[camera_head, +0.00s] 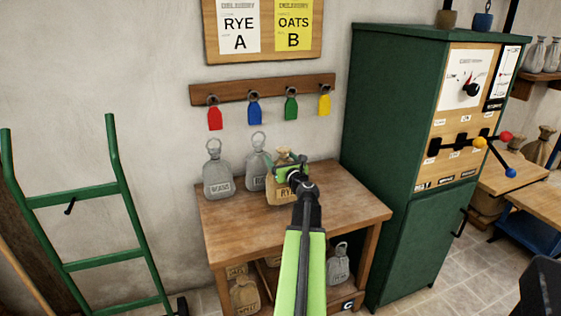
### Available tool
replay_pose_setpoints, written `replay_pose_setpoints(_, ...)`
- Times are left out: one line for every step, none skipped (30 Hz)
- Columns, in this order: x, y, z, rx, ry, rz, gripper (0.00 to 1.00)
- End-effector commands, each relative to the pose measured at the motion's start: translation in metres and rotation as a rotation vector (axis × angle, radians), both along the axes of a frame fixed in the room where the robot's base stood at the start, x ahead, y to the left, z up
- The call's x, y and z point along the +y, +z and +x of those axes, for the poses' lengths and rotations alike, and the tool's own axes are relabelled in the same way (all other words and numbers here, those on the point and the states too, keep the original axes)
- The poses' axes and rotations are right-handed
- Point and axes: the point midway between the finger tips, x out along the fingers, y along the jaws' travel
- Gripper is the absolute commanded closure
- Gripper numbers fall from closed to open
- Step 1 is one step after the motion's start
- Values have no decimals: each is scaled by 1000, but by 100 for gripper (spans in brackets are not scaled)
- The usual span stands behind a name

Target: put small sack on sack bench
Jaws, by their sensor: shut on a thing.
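My green arm reaches up from the bottom and hides part of the bench. The sack's base appears at the bench top, but I cannot tell whether it touches. The fingertips are partly hidden by the wrist.
Two grey ringed objects (217,172) stand on the bench's left back. Tan sacks (244,296) and another grey one (340,264) sit below. A green cabinet (395,130) stands close right, a green hand truck (95,195) left. Coloured tags (254,113) hang above.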

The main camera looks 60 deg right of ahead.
Motion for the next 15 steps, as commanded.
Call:
replay_pose_setpoints(0, -16, 0, -1, 0, 0, 94)
replay_pose_setpoints(0, -20, 0, -1, 0, 0, 94)
replay_pose_setpoints(0, -26, 0, -1, 0, 0, 94)
replay_pose_setpoints(0, -29, 0, -1, 0, 0, 94)
replay_pose_setpoints(0, -31, 0, -1, 0, 0, 94)
replay_pose_setpoints(0, -32, 0, -1, 0, 0, 94)
replay_pose_setpoints(0, -31, 0, -1, 0, 0, 94)
replay_pose_setpoints(0, -30, 0, -1, 0, 0, 94)
replay_pose_setpoints(0, -29, 0, -1, 0, 0, 94)
replay_pose_setpoints(0, -28, 0, -1, 0, 0, 94)
replay_pose_setpoints(0, -28, -1, -1, 0, 0, 94)
replay_pose_setpoints(0, -28, -1, -1, -1, 0, 94)
replay_pose_setpoints(0, -28, -1, -1, -1, 0, 94)
replay_pose_setpoints(0, -29, -1, -1, -1, 0, 94)
replay_pose_setpoints(-1, -30, -1, -1, -1, 0, 94)
